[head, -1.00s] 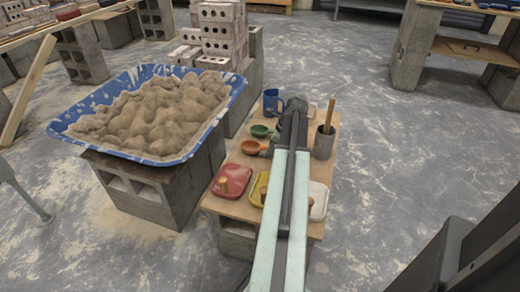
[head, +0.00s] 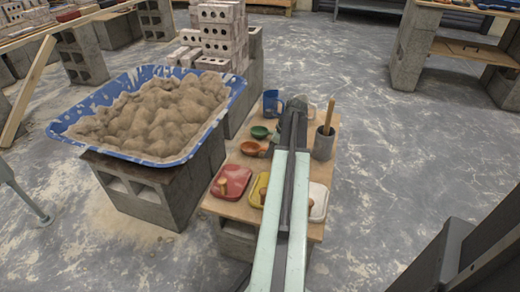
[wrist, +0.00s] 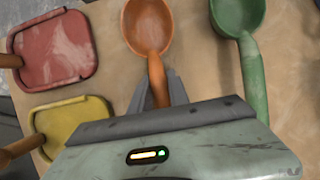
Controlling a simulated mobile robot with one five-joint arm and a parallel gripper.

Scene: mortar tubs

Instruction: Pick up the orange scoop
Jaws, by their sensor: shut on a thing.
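The orange scoop (head: 250,148) lies at the left side of the wooden board (head: 234,208). In the wrist view its round bowl (wrist: 148,26) points away from me and its handle runs back between my fingers. My gripper (wrist: 158,90) is shut on that handle, with a grey finger on each side. The scoop looks low over the board; I cannot tell whether it touches. In the head view my arm hides most of the handle.
The green scoop (wrist: 238,14) lies close on the right. Red (head: 231,181) and yellow (head: 258,189) floats sit to the left. A blue mug (head: 271,103) and a grey pot (head: 324,143) with a wooden handle stand beyond. A blue tub (head: 186,155) of mortar is at left.

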